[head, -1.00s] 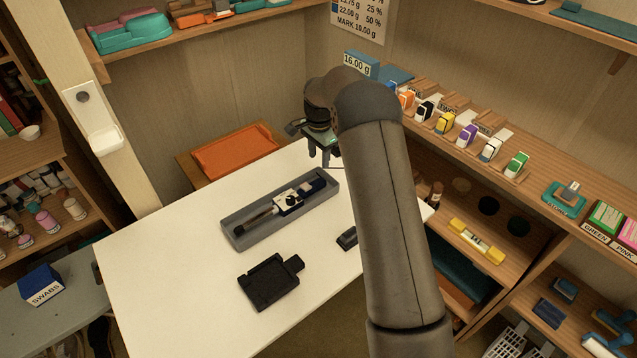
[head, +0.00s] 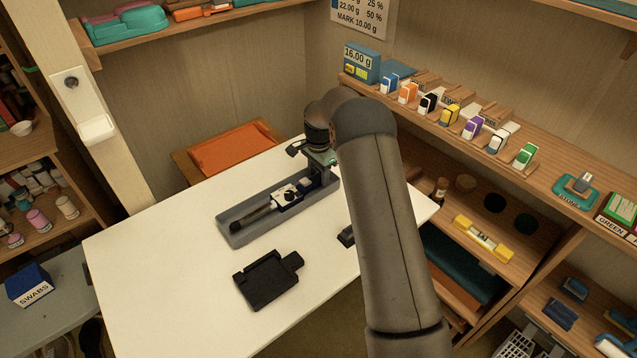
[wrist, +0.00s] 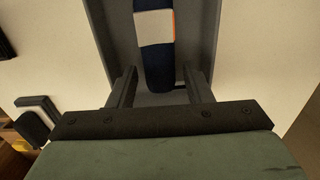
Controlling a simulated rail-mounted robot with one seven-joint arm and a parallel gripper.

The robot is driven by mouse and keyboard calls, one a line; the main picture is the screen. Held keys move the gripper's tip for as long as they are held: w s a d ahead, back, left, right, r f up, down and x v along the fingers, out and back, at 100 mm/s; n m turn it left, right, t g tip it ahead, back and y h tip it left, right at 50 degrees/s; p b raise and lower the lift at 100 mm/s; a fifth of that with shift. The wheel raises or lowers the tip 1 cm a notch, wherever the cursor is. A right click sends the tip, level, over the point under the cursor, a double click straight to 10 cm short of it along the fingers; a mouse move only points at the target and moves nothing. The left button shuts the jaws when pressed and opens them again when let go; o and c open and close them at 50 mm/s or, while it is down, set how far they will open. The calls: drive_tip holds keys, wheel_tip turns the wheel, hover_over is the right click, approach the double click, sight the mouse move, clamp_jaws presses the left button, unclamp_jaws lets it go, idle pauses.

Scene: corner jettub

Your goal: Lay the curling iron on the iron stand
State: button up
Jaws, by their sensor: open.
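The curling iron (head: 262,210) lies in a long grey tray (head: 240,238) on the white table, with its dark barrel toward the near left end. Its navy handle with a white band (wrist: 154,28) runs up the middle of the wrist view. My gripper (wrist: 157,82) is open, one finger on each side of the handle's end. In the head view my gripper (head: 316,172) is low at the tray's far right end. I cannot tell whether the fingers touch the handle. A flat black piece (head: 267,281), apparently the iron stand, lies on the table in front of the tray and is empty.
A small dark object (head: 346,237) sits at the table's right edge, close to my arm. An orange tray (head: 235,149) is behind the table. A shelf (head: 535,192) with several small coloured items is to the right. The table's left part is clear.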

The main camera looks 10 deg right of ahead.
drive_tip(key=c, duration=0.9)
wheel_tip(320, 180, up, 10)
drive_tip(key=p, duration=0.5)
drive_tip(key=shift+r, duration=0.15)
drive_tip(key=shift+c, duration=0.2)
